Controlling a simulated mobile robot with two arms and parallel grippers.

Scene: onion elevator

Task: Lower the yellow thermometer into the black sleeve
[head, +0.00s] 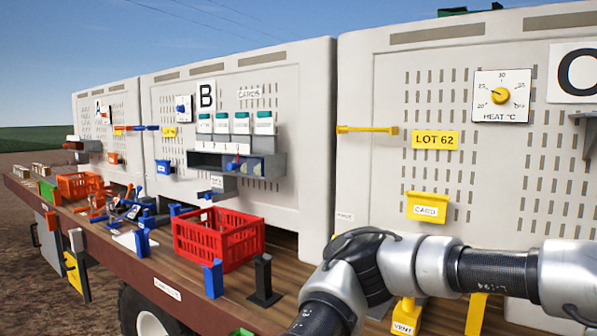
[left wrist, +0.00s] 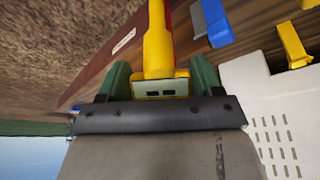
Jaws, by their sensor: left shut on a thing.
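The yellow thermometer (left wrist: 157,45) is between the two green fingers of my left gripper (left wrist: 157,84) in the left wrist view. The gripper is shut on it, and the thermometer's far end runs out of the top of that view. The left gripper is outside the head view. A black upright holder on a flat foot, apparently the black sleeve (head: 263,277), stands on the wooden deck right of the red crate in the head view. I cannot make out the sleeve in the left wrist view. My right gripper is in neither view.
A red crate (head: 218,240) and a blue upright holder (head: 213,279) stand near the black one. A yellow VENT holder (head: 405,318) is at the bottom right. The pale panel wall (head: 440,160) carries a yellow card box (head: 427,207) and a heat dial (head: 500,95).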

